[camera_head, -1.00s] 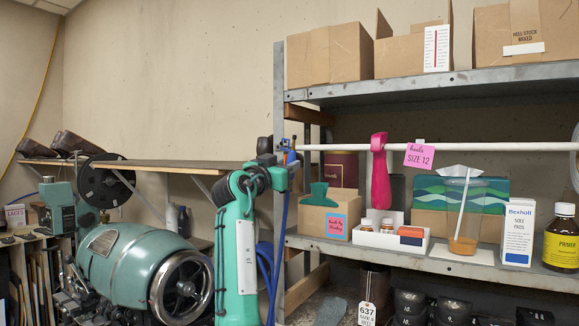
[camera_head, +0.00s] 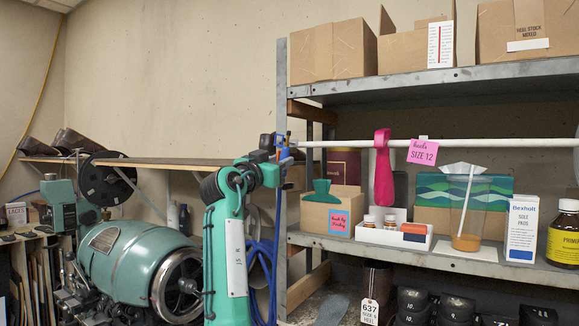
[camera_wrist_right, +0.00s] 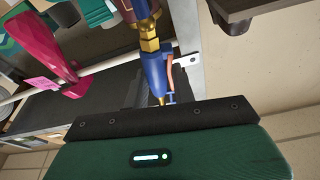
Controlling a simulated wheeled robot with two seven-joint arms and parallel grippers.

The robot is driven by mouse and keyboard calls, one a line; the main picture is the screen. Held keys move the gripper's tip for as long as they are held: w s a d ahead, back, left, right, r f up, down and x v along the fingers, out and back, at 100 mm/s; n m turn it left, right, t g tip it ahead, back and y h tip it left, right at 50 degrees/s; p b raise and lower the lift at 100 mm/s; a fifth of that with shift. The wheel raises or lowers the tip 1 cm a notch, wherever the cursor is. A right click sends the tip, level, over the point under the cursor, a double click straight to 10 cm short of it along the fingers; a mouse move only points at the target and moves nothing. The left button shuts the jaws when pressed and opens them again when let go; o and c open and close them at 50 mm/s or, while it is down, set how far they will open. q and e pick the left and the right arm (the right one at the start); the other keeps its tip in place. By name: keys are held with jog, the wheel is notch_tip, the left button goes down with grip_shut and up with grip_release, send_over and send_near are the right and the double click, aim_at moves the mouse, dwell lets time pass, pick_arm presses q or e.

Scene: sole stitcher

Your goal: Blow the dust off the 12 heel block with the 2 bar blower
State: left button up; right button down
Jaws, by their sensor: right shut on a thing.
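My right gripper (camera_head: 283,153) is beside the shelf's left upright, near the left end of the white rod, and is shut on a small blue blower (camera_head: 281,141). In the right wrist view the blue blower (camera_wrist_right: 154,72) has brass fittings and a pointed tip; no pressure marking is readable. Several black heel blocks (camera_head: 456,307) stand low at the right, partly cut off by the frame. I cannot tell which is the 12. A pink card (camera_head: 422,152) on the rod reads "heels SIZE 12". My left gripper is not in view.
A metal shelf (camera_head: 470,80) holds cardboard boxes above. A pink shoehorn (camera_head: 383,170) hangs from the rod (camera_head: 480,143). The middle shelf holds a cup (camera_head: 466,243) and a yellow bottle (camera_head: 563,238). A teal stitching machine (camera_head: 130,255) stands left. Blue hose (camera_head: 262,260) hangs beside my right arm.

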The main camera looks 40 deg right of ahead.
jog(key=a, duration=0.1)
jog(key=s+a, duration=0.1)
jog(key=b, duration=0.1)
jog(key=shift+s+a, duration=0.25)
jog(key=shift+a, duration=0.15)
jog(key=b, duration=0.2)
send_near(282, 158)
jog(key=shift+s+a+r, duration=0.15)
jog(key=shift+r, duration=0.25)
jog(key=shift+s+a+r, duration=0.1)
jog(key=shift+a+r, duration=0.05)
jog(key=shift+r, duration=0.25)
